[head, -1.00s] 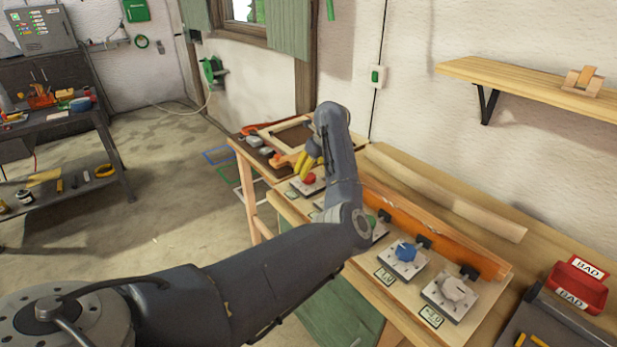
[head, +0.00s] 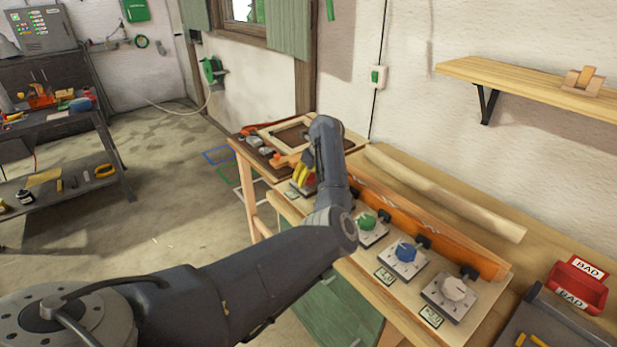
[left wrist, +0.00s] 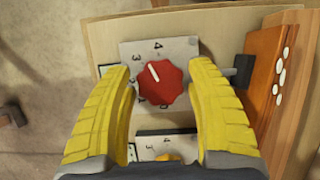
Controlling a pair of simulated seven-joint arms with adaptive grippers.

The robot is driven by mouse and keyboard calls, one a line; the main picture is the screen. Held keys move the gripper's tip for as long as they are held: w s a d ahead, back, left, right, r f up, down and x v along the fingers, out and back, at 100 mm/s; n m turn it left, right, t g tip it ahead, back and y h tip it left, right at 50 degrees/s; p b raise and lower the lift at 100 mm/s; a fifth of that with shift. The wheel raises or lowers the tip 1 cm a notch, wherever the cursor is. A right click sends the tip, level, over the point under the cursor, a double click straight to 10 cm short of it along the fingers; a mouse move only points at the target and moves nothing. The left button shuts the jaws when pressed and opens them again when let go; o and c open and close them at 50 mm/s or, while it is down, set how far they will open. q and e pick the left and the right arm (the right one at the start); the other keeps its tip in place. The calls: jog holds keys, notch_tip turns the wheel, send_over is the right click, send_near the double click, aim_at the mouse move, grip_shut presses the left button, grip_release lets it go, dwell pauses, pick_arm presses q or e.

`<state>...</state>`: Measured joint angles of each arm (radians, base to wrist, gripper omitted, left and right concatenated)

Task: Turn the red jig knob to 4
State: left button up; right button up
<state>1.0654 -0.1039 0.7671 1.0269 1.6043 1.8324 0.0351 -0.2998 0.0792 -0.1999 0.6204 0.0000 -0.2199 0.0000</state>
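The red knob (left wrist: 160,82) sits on a light grey dial plate (left wrist: 186,46) with black digits. Its white pointer line points up and left in the left wrist view, between the 3 and the 4. My left gripper (left wrist: 160,70) is open, one yellow finger on each side of the knob. Gaps show between the fingers and the knob, so they appear not to grip it. In the head view my left gripper (head: 304,174) is at the far end of the row of dials, and my arm hides most of the red knob. My right gripper is out of view.
A green knob (head: 366,221), blue knob (head: 405,251) and white knob (head: 453,288) stand along the same board. An orange bar (head: 438,231) with black clamps runs behind them. A pale curved lath (head: 450,198) lies behind that. A red BAD bin (head: 578,285) stands at right.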

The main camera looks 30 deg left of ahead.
pick_arm(q)
jog(key=c, duration=0.9)
jog(key=shift+m+t+h, duration=0.4)
jog(key=shift+m+t, duration=0.4)
jog(key=shift+m, duration=1.6)
jog(key=o, duration=1.2)
jog(key=shift+o, duration=0.2)
jog(key=v, duration=1.2)
jog(key=shift+w+a, duration=0.1)
